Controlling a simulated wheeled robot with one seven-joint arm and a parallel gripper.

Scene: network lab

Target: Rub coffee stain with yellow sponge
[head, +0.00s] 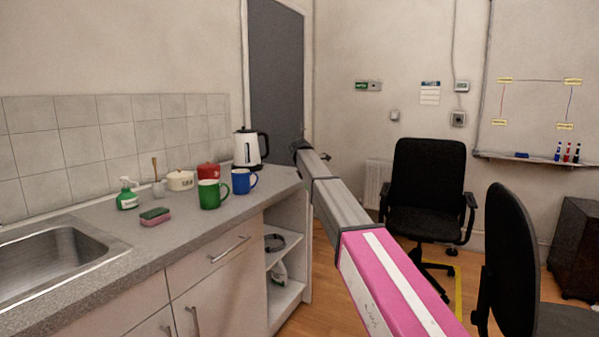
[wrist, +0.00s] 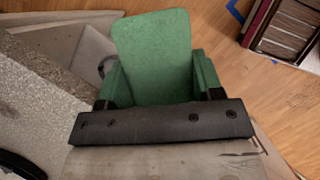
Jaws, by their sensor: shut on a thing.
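In the wrist view my gripper (wrist: 160,90) is shut on a flat, rounded green-faced pad (wrist: 153,45). It looks like the scouring face of a sponge; no yellow shows, so I cannot tell its other side. The fingers stand on both sides of it. Behind it lie the floor and the counter's end. In the head view my arm reaches out past the counter's right end, and the pad cannot be made out there. A pink sponge with a dark green top (head: 155,217) lies on the counter near the sink. I cannot make out a coffee stain in either view.
The grey counter (head: 110,235) holds a sink (head: 50,255), soap bottle (head: 128,194), green mug (head: 209,195), blue mug (head: 241,182), red pot (head: 207,171), white pot (head: 180,180) and kettle (head: 248,150). Black chairs (head: 428,180) stand at right. A whiteboard (head: 540,85) hangs on the wall.

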